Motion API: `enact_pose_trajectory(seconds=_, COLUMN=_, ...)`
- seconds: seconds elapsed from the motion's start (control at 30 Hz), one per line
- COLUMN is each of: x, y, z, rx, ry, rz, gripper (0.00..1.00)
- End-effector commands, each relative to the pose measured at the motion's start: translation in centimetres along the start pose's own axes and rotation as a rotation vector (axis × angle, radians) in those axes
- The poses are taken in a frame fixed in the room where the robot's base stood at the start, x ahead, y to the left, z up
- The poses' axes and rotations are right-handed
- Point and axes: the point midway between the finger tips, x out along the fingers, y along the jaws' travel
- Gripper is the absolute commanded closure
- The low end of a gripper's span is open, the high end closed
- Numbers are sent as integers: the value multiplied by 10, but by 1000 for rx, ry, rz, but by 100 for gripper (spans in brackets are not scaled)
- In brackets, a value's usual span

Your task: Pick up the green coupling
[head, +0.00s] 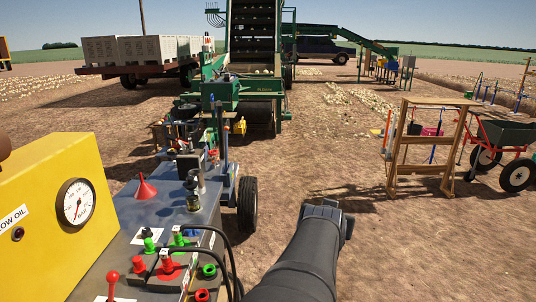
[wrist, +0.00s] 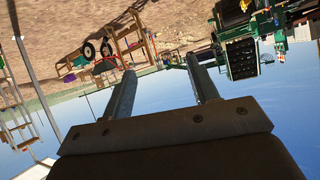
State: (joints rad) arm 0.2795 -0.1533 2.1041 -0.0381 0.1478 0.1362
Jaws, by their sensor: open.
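Several green parts sit on the grey deck at the lower left of the head view. A green coupling (head: 179,238) stands upright behind a red one. Another green piece (head: 149,246) is to its left, and a green ring (head: 209,270) is at the deck's right edge. I cannot tell which is the task's coupling. My arm reaches up from the bottom, and its end (head: 325,211) is right of the deck, apart from the green parts. In the wrist view, upside down, my gripper (wrist: 160,72) is open with nothing between its fingers; no coupling on the deck shows there.
A red coupling (head: 167,264), red ring (head: 202,295), red lever (head: 112,284) and red funnel (head: 145,188) crowd the deck. Black hoses (head: 229,250) arch over its right side. A yellow gauge box (head: 55,215) stands left. A wooden rack (head: 422,140) is at right; open dirt lies between.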

Motion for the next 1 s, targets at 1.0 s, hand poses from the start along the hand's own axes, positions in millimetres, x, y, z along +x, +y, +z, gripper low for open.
enact_pose_trajectory(seconds=1.0, x=111, y=-291, z=-24, rx=-1011, ry=-531, rz=-466, gripper=45)
